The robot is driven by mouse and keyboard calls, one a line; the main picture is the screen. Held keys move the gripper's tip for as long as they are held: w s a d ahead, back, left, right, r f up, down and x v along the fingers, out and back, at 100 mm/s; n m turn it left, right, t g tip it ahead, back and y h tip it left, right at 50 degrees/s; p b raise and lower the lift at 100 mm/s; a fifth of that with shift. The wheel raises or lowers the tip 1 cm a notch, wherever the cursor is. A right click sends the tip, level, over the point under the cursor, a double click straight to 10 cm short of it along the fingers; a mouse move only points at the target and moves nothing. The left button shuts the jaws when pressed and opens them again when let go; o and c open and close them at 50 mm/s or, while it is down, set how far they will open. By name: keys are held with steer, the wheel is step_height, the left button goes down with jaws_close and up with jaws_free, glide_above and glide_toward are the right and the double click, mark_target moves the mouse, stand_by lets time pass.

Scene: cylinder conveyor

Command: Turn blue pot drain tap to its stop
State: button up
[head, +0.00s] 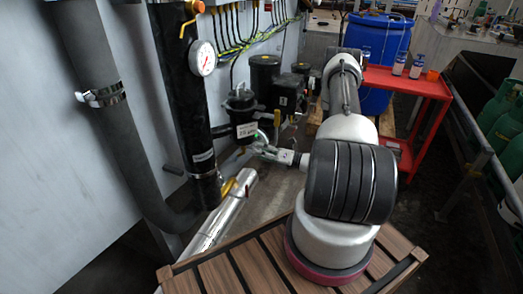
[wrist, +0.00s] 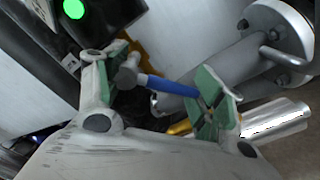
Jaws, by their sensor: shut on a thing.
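The blue tap lever (wrist: 172,86) with a grey rounded end lies between the two green-padded fingers of my gripper (wrist: 163,82) in the wrist view. It spans the gap from the left pad to the right pad, and my gripper is shut on it. In the head view my gripper (head: 262,150) is low beside the dark pot with a white label (head: 243,125). A small bluish piece (head: 236,159) shows just left of the fingers. The tap's body and its stop are hidden, so I cannot tell the lever's exact angle.
A grey flanged pipe (wrist: 225,70) is close behind the right finger. A shiny metal pipe (head: 222,217) and a black column with a gauge (head: 202,58) stand left of the gripper. A yellow handle (head: 229,187) is near. A red cart (head: 405,85) stands right.

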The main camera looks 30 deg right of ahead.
steer(key=m, duration=0.3)
steer(key=shift+s+a+f+m, duration=0.15)
steer(key=shift+s+a+m, duration=0.1)
steer(key=shift+m, duration=0.15)
steer(key=shift+s+a+f+m, duration=0.1)
steer(key=shift+s+a+m, duration=0.1)
steer(key=shift+m, duration=0.85)
steer(key=shift+s+a+f+m, duration=0.1)
steer(key=shift+a+m, duration=0.1)
steer(key=shift+m, duration=0.85)
steer(key=o, duration=1.5)
steer(key=shift+o, duration=0.2)
steer(key=shift+a, duration=0.1)
steer(key=v, duration=1.2)
